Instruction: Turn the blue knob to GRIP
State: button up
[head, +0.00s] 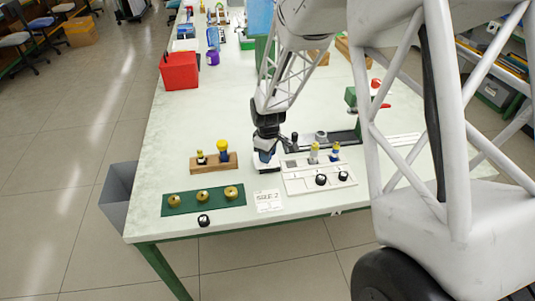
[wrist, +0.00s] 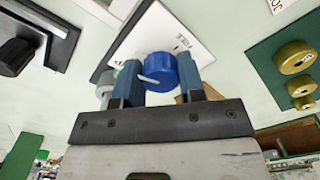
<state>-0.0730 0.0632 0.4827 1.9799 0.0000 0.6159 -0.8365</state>
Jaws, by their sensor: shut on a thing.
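The blue knob (wrist: 160,72) shows in the wrist view with a white pointer line on its face. It sits on a white plate (wrist: 187,35) with small printed lettering, too small to read surely. My gripper (wrist: 160,75) has its two blue fingers on either side of the knob, shut on it. In the head view my gripper (head: 265,154) points down at the middle of the table. There the knob is mostly hidden by the fingers, and I cannot tell its setting.
A green board (head: 178,205) with several brass pieces lies at the front left. A wooden block (head: 203,165) with yellow-topped pieces stands left of my gripper. A white panel (head: 300,185) with black knobs is close on the right. A red bin (head: 180,71) stands at the left edge.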

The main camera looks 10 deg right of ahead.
dwell(0.3)
jog(key=o, duration=0.9)
jog(key=shift+r, duration=0.15)
jog(key=shift+r, duration=3.8)
